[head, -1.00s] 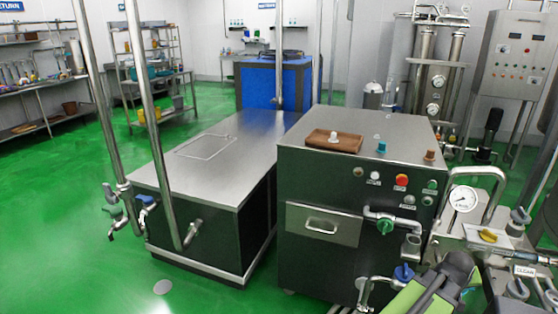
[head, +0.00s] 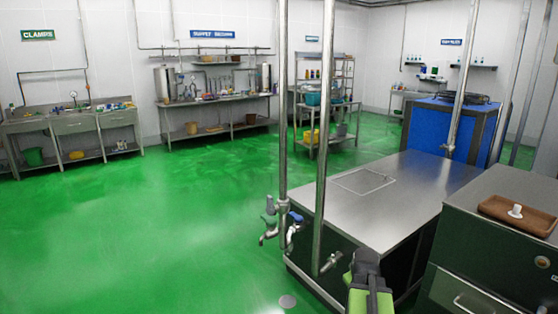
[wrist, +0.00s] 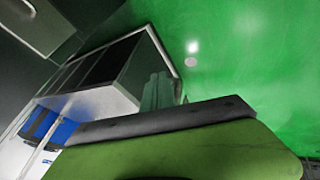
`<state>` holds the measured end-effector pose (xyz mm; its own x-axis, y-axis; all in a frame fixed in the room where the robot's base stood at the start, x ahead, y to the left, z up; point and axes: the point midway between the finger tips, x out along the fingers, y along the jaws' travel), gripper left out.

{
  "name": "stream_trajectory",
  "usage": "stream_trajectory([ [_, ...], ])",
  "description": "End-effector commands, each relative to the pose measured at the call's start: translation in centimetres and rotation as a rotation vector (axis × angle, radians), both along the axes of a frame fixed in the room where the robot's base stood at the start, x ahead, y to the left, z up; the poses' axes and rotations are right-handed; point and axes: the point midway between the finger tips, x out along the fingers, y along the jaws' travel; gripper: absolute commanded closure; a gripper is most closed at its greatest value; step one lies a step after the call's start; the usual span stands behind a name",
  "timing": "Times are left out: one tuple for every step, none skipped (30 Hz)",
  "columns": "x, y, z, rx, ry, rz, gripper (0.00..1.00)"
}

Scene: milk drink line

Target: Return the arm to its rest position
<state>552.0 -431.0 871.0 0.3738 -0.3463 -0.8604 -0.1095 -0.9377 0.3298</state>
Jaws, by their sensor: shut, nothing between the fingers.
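My arm shows at the bottom of the head view, right of the middle, as a green and black part in front of the steel-topped machine. It is folded low and close to my body. In the wrist view my gripper (wrist: 165,122) fills the lower part, with a green body and a dark grey bar across it. It is shut and holds nothing. Its fingertips are hard to make out in the head view.
A low steel-topped machine (head: 400,200) stands close on the right, with upright pipes and taps (head: 290,225) at its left corner. A dark cabinet (head: 480,255) with a brown tray (head: 530,222) is at far right. Green floor (head: 140,230) is open on the left.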

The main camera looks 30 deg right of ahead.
Motion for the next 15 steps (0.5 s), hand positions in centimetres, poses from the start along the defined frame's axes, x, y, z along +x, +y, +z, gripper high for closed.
stream_trajectory([
  [2.7, 4.2, 0.3, 0.017, 0.009, 0.061, 1.00],
  [4.0, 6.5, 0.3, 0.029, 0.014, 0.092, 1.00],
  [5.5, 9.7, 0.3, 0.045, 0.024, 0.131, 1.00],
  [6.5, 12.2, 0.3, 0.057, 0.030, 0.160, 1.00],
  [7.4, 14.7, 0.3, 0.070, 0.039, 0.188, 1.00],
  [8.5, 18.1, 0.2, 0.087, 0.052, 0.225, 1.00],
  [9.0, 20.6, 0.2, 0.100, 0.063, 0.249, 1.00],
  [9.5, 23.1, 0.2, 0.112, 0.074, 0.274, 1.00],
  [9.9, 26.3, 0.2, 0.130, 0.091, 0.303, 1.00],
  [10.1, 28.6, 0.1, 0.143, 0.104, 0.322, 1.00],
  [10.1, 30.9, 0.1, 0.155, 0.120, 0.340, 1.00],
  [10.0, 33.8, 0.0, 0.172, 0.141, 0.360, 1.00],
  [9.8, 35.8, 0.0, 0.184, 0.156, 0.371, 1.00],
  [9.4, 37.7, 0.0, 0.196, 0.175, 0.380, 1.00],
  [8.8, 40.0, -0.1, 0.213, 0.200, 0.384, 1.00],
])
